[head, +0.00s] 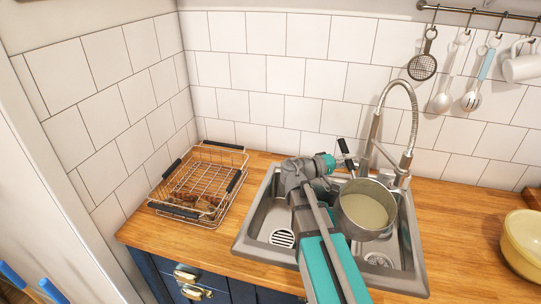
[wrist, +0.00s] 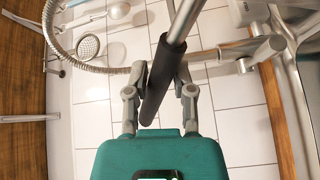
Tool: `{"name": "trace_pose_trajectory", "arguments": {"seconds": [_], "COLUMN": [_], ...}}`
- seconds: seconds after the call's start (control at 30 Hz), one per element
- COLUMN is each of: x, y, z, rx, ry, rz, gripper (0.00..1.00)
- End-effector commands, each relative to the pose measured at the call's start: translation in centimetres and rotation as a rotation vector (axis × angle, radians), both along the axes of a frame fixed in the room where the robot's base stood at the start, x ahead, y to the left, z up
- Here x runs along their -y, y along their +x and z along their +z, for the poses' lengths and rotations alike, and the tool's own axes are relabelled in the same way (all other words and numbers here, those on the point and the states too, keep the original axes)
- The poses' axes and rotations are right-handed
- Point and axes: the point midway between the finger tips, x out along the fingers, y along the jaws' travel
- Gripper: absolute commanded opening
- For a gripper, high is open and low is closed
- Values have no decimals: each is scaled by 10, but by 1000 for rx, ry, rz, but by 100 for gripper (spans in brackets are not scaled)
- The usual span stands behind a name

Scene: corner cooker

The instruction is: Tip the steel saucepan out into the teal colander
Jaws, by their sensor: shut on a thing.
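The steel saucepan (head: 347,222) hangs over the sink in the head view, its open top towards the camera and a pale cream content (head: 368,211) inside. I cannot tell exactly how far it tilts. My gripper (head: 338,163) is behind and left of the pan, at its black handle (head: 345,150). In the wrist view my gripper (wrist: 160,75) has its two fingers on either side of the black handle (wrist: 157,88), shut on it. The pan's bowl is out of the wrist view. I see no teal colander; my arm and the pan hide part of the sink.
The steel sink (head: 262,228) lies below the pan, with a tall spring tap (head: 413,118) close behind it. A wire dish rack (head: 200,180) stands left, a yellow bowl (head: 522,245) right. Utensils hang on the back rail (head: 470,10). Wooden counter (head: 455,225) between sink and bowl is clear.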

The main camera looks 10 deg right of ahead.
Motion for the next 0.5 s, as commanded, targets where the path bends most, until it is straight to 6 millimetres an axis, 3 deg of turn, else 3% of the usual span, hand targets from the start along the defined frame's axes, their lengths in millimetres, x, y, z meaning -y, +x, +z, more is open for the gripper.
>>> {"name": "trace_pose_trajectory", "arguments": {"seconds": [0.27, 0.5], "x": [-26, -73], "y": [34, 81], "z": [-14, -33], "rx": [-53, -141], "ry": [-8, -16], "rz": [-21, -58], "gripper": [0, 0]}}
